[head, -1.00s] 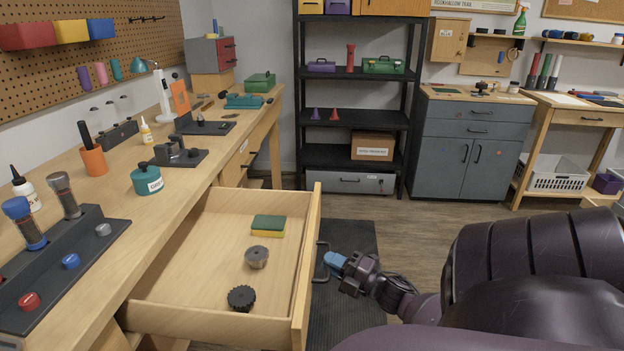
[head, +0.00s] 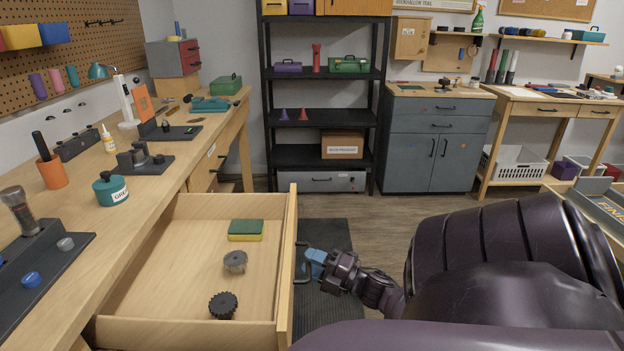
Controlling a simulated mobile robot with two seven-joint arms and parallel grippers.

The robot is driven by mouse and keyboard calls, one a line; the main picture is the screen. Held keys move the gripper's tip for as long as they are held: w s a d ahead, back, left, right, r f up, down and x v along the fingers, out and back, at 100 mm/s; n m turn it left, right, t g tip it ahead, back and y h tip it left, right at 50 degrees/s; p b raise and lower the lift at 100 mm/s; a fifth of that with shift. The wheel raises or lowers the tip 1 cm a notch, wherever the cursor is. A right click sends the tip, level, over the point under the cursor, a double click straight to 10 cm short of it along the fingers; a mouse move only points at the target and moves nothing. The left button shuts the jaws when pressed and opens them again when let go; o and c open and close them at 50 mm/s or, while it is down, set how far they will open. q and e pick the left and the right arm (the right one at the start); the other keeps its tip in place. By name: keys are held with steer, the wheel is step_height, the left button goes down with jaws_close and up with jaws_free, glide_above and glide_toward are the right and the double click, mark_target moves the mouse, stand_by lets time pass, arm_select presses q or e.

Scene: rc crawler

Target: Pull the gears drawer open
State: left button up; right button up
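The wooden drawer (head: 150,315) stands far out from the left workbench. It holds a grey gear-like part (head: 236,261) and a black toothed gear (head: 223,305). No label shows on its front, which is seen nearly edge-on. Its dark handle (head: 298,268) sticks out to the right. My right gripper (head: 314,262), with blue fingertips, is at this handle and looks shut on its bar, though the gap between the fingers is mostly hidden. My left gripper is not in view.
A green and yellow sponge (head: 246,230) lies in the drawer. The workbench (head: 140,215) carries a teal pot (head: 110,188) and several tools. A dark mat (head: 335,232) covers the floor beside the drawer. A black shelf (head: 318,118) and grey cabinet (head: 410,160) stand behind.

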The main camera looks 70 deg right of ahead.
steer(key=s+f, duration=0.1)
steer(key=s, duration=0.9)
steer(key=shift+s+f, duration=0.35)
steer(key=shift+f, duration=0.05)
